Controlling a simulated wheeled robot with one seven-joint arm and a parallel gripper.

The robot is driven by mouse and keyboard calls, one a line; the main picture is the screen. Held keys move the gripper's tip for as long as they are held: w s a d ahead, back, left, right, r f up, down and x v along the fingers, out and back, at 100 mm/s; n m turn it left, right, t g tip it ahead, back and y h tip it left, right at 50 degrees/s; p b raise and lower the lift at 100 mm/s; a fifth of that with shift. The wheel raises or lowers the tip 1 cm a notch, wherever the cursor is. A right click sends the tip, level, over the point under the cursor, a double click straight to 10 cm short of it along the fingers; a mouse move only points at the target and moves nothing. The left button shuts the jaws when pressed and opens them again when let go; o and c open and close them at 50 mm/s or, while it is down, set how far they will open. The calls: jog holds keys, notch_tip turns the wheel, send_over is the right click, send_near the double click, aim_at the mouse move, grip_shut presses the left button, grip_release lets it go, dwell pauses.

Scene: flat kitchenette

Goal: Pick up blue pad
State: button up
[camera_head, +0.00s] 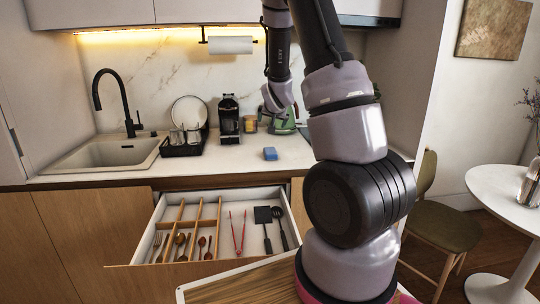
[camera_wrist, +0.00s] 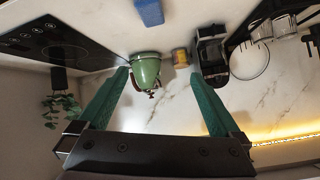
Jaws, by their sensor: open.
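The blue pad (camera_head: 270,153) lies flat on the white countertop, near the front edge and right of the coffee machine. It also shows at the top edge of the wrist view (camera_wrist: 148,12), partly cut off. My gripper (camera_wrist: 160,75) is open and empty, with its two green fingers spread apart. The pad is outside the space between the fingers. In the head view my arm reaches over the counter, and its fingers are hard to tell apart from the green items behind the pad.
An open drawer (camera_head: 150,247) with utensils juts out below the counter. A coffee machine (camera_head: 229,120), a dish rack (camera_head: 184,146) and a sink (camera_head: 108,152) stand left of the pad. A green pot (camera_wrist: 146,70) and a black cooktop (camera_wrist: 50,40) show in the wrist view.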

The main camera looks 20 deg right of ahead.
jog(key=w+d+f+n, duration=0.1)
jog(key=w+d+f, duration=0.2)
jog(key=f, duration=0.4)
jog(key=n+t, duration=0.2)
jog(key=n, duration=0.1)
send_near(271, 151)
jog(key=shift+w+d+f, duration=0.15)
jog(key=shift+w+f, duration=0.05)
jog(key=shift+w, duration=0.1)
jog(key=shift+t, duration=0.3)
jog(key=x, duration=1)
jog(key=shift+w+f, duration=0.15)
jog(key=shift+f, duration=0.1)
jog(key=shift+r, duration=0.1)
jog(key=c, duration=1.4)
